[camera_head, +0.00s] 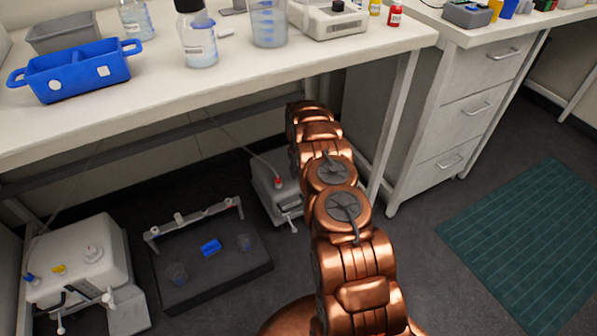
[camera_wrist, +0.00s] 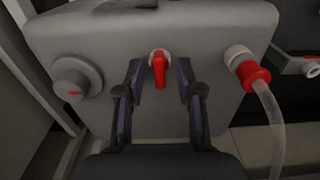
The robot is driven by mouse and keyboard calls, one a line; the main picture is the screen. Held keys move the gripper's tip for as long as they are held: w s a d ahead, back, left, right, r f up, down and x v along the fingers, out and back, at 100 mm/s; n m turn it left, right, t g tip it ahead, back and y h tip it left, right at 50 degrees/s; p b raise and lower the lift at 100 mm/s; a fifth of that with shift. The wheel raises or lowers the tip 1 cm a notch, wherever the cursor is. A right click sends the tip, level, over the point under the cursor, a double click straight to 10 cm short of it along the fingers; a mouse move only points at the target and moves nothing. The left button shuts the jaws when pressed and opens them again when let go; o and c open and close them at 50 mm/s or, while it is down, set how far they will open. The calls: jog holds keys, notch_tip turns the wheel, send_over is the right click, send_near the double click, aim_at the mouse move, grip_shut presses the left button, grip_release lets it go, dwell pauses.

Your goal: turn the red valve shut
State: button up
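The red valve (camera_wrist: 159,68) is a small red handle on a pale round collar, on the face of a grey-white box (camera_wrist: 215,45) in the wrist view. Its handle points down in that picture. My gripper (camera_wrist: 160,75) is open, with one dark finger on each side of the valve and a gap on both sides. I cannot tell how far the fingertips are from the box face. In the head view, a red part (camera_head: 278,182) shows on the box under the bench. My arm hides much of that box, and my gripper does not show there.
A round grey knob (camera_wrist: 77,77) sits left of the valve. A red-collared port with a clear tube (camera_wrist: 268,110) is on the right. In the head view, a black tray (camera_head: 225,275) and another white unit (camera_head: 80,255) stand on the floor to the left. The bench (camera_head: 330,58) is overhead.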

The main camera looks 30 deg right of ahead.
jog(key=shift+r, duration=0.15)
notch_tip(320, 180, up, 7)
jog(key=shift+r, duration=0.15)
dwell(0.5)
jog(key=shift+s, duration=0.1)
